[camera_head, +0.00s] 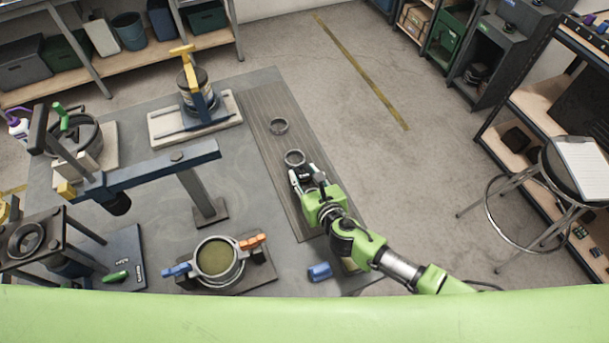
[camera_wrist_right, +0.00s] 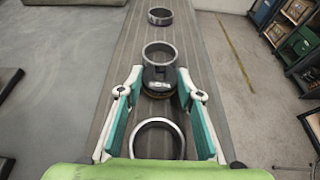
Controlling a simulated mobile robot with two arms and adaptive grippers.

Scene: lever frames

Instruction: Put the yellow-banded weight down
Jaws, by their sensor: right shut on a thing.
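The weight (camera_wrist_right: 159,80) is a dark round piece with a thin yellow band low on it, seen in the wrist view. My right gripper (camera_wrist_right: 160,88) is shut on it, with the teal-lined fingers on either side. I cannot tell whether the weight touches the mat or hangs just above it. The right gripper also shows in the head view (camera_head: 307,178), over the ribbed grey mat (camera_head: 268,165), where it mostly hides the weight. My left gripper is not in view.
A metal ring (camera_wrist_right: 160,47) lies just beyond the weight, another ring (camera_wrist_right: 160,13) farther off, and a third ring (camera_wrist_right: 133,143) nearer the wrist. A blue lever arm (camera_head: 150,168), a round pot (camera_head: 217,262) and a blue cylinder (camera_head: 319,272) occupy the table left of and below the gripper.

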